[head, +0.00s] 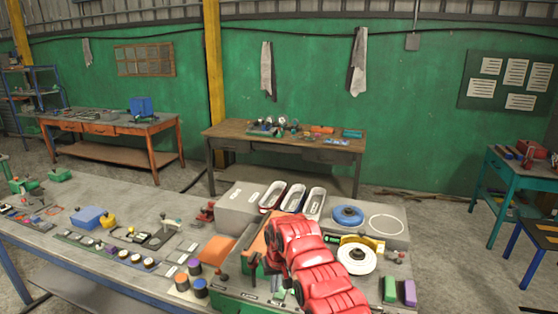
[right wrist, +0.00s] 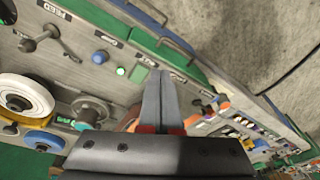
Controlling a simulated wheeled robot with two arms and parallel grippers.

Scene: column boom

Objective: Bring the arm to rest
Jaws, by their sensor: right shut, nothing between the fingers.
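My right arm (head: 308,262), in red segments, reaches over the machine bench from the lower edge of the head view. Its gripper is mostly hidden behind the arm there. In the right wrist view the right gripper (right wrist: 165,78) shows two grey fingers side by side, shut and with nothing between them. They point toward the green edge of a grey control panel (right wrist: 140,50), seen turned over. I cannot tell the gap between the fingertips and the panel. My left arm and gripper are not in view.
A white spool (head: 356,256), a blue ring (head: 347,215) and long trays (head: 293,198) stand near the arm. A green lit button (right wrist: 121,71) and a knob (right wrist: 27,45) are on the panel. The long bench (head: 50,233) at left holds several small parts. Concrete floor lies behind.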

